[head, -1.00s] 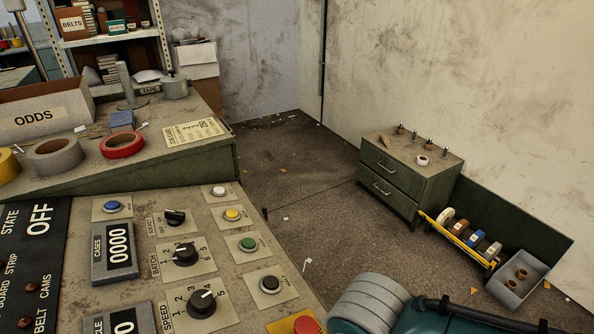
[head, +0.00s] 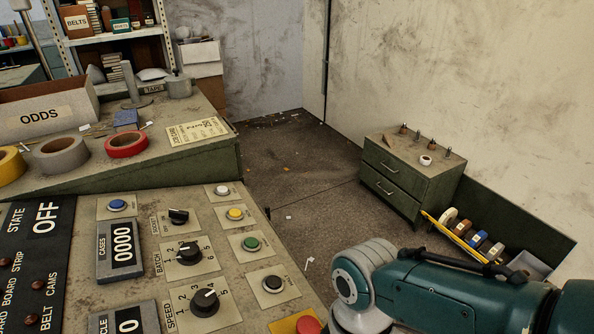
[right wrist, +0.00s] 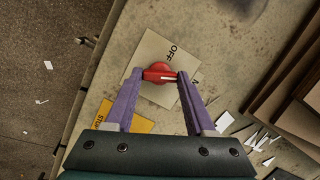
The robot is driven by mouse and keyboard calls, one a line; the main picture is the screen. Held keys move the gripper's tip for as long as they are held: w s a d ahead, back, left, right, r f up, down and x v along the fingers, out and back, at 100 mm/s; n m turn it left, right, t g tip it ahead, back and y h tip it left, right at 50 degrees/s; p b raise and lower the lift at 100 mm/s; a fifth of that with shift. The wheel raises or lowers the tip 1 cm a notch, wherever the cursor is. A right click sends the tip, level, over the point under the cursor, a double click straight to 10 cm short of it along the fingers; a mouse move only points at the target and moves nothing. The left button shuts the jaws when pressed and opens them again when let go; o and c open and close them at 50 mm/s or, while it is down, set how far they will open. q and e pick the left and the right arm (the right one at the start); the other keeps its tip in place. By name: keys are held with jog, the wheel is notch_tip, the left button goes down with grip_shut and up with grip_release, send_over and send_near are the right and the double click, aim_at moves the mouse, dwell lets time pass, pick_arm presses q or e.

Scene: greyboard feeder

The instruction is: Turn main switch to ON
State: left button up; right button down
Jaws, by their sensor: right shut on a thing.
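The red main switch (right wrist: 158,70) sits on a pale plate (right wrist: 150,48) in the right wrist view. In the head view the state display (head: 42,218) reads OFF. The switch and right gripper are out of the head view. My left gripper is in neither current view.
The control panel (head: 150,287) carries knobs and coloured buttons; a red button (head: 308,325) is at its lower edge. A yellow STOP label (right wrist: 115,117) lies near the switch. Cardboard pieces (right wrist: 292,95) and white scraps are at right. Open floor (head: 300,190) lies beyond.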

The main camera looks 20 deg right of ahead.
jog(key=m+y, duration=0.1)
jog(key=m, duration=0.3)
jog(key=shift+d+m+g, duration=0.1)
jog(key=shift+m+g, duration=0.2)
jog(key=shift+m, duration=0.1)
dwell(0.5)
jog(key=shift+c, duration=1.2)
grip_release()
jog(key=shift+w+r, duration=0.1)
jog(key=shift+r, duration=0.15)
jog(key=p+v, duration=0.5)
jog(key=v, duration=0.4)
jog(key=shift+d+r, duration=0.15)
jog(key=shift+d, duration=0.1)
